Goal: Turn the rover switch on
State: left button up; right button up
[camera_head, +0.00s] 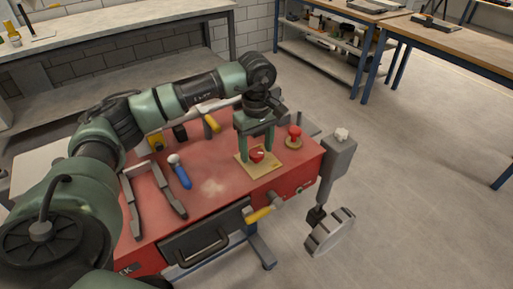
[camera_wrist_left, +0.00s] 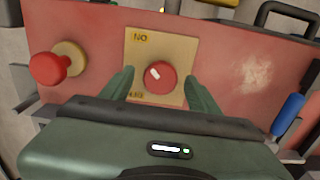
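A round red knob (camera_head: 257,155) with a white mark sits on a tan square plate (camera_head: 243,172) on top of the red rover body. In the left wrist view the knob (camera_wrist_left: 160,78) is centred on the plate (camera_wrist_left: 140,50), which carries dark lettering. My left gripper (camera_head: 256,150) points down over the plate. Its two fingers are open, one on each side of the knob, and in the left wrist view (camera_wrist_left: 160,80) a gap shows between each finger and the knob. My right gripper is in neither view.
A red mushroom button (camera_head: 295,132) on a yellowish base stands right of the plate. A blue-handled tool (camera_head: 180,172), a dark forked bracket (camera_head: 153,195) and a yellow handle (camera_head: 259,215) are on the rover's left and front. A wheel (camera_head: 331,232) hangs at the right.

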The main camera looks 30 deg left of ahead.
aim_at(257, 152)
pick_arm(q)
notch_tip(257, 152, up, 8)
jog(key=shift+f+b, duration=0.1)
jog(key=shift+b, duration=0.3)
dwell(0.6)
